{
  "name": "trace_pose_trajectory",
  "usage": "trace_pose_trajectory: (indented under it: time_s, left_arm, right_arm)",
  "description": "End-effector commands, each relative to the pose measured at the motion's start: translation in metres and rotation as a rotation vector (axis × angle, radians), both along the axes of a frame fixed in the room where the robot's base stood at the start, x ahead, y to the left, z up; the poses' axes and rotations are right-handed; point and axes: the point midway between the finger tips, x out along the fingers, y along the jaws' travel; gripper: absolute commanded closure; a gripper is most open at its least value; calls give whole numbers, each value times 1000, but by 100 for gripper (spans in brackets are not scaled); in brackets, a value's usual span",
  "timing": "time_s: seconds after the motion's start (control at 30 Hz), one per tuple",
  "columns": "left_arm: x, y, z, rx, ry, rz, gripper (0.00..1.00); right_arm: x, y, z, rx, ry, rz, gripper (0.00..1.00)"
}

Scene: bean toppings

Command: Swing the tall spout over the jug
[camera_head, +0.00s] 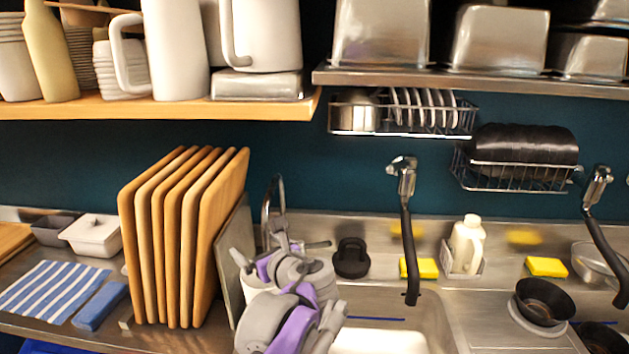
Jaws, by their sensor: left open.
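A tall, curved metal spout (273,190) rises from the back of the counter, just right of the upright wooden boards. My grey and purple left arm comes up from the bottom in front of it. My left gripper (296,247) is open at the base of the spout, close to its lower metal parts; I cannot tell whether it touches. A white rounded vessel (321,279) is partly hidden behind my arm; I cannot tell whether it is the jug. White jugs (176,50) also stand on the wooden shelf. My right gripper is not in view.
Wooden boards (168,240) stand close on the left. A black hanging spray handle (408,250) is over the sink (432,312). A white bottle (467,244), yellow sponges (419,268) and a black kettlebell-shaped item (351,258) line the back. Black bowls (543,302) sit at right.

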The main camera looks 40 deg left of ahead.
Motion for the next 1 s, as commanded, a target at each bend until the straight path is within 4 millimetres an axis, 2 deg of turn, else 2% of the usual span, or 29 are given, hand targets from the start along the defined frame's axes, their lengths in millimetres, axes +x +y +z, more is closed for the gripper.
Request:
trace_pose_trajectory:
  time_s: [0.47, 1.0]
  left_arm:
    - [-5, 8, 0, 0, 1, 0, 0]
    - [-22, -47, 20, -1, -1, -5, 0]
  right_arm:
    - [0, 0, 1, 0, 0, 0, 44]
    - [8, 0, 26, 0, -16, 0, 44]
